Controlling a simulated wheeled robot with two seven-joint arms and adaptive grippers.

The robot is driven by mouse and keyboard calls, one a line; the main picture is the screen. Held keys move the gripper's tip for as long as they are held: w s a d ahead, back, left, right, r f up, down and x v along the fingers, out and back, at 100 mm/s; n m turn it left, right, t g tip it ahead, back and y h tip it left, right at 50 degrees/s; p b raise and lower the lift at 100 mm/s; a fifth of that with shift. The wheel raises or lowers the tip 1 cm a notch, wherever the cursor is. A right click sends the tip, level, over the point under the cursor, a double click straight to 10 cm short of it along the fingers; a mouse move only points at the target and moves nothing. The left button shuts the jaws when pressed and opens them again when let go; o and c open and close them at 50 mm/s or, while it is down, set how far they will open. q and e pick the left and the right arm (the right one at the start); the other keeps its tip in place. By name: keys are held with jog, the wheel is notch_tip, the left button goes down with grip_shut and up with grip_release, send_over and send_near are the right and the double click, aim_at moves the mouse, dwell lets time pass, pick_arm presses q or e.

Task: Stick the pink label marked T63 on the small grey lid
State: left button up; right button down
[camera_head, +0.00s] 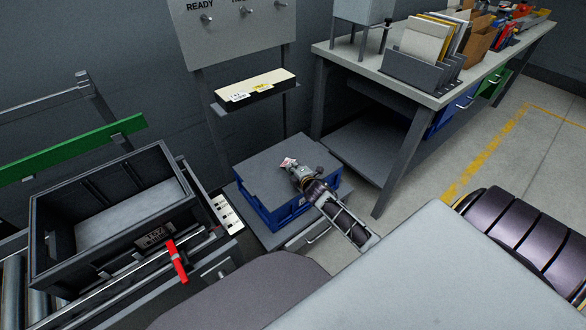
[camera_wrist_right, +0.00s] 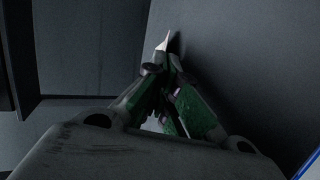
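The grey lid (camera_head: 262,165) lies flat on top of a blue crate (camera_head: 262,214) on a low stand, in the middle of the head view. My right gripper (camera_head: 291,165) is over the lid's right half, its fingers pinched together on a small pale label (camera_head: 287,161) with pinkish-red marks. The print on it is too small to read. In the right wrist view the fingers (camera_wrist_right: 168,66) close on the label, whose thin edge (camera_wrist_right: 166,42) sticks out past the tips towards a grey surface. Whether the label touches the lid I cannot tell. My left gripper is not in view.
A dark open crate (camera_head: 50,243) stands at left on a roller conveyor, with a red handle (camera_head: 177,262) beside it. A small shelf (camera_head: 262,99) with white and yellow labels is behind the lid. A workbench (camera_head: 345,57) is at back right. The lid's left half is clear.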

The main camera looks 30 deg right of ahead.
jog(key=c, duration=1.8)
grip_release()
jog(key=shift+o, duration=1.2)
jog(key=shift+p+v, duration=0.85)
jog(key=shift+v, duration=0.2)
jog(key=shift+p+v, duration=1.9)
jog(key=shift+v, duration=1.1)
jog(key=shift+r, duration=0.15)
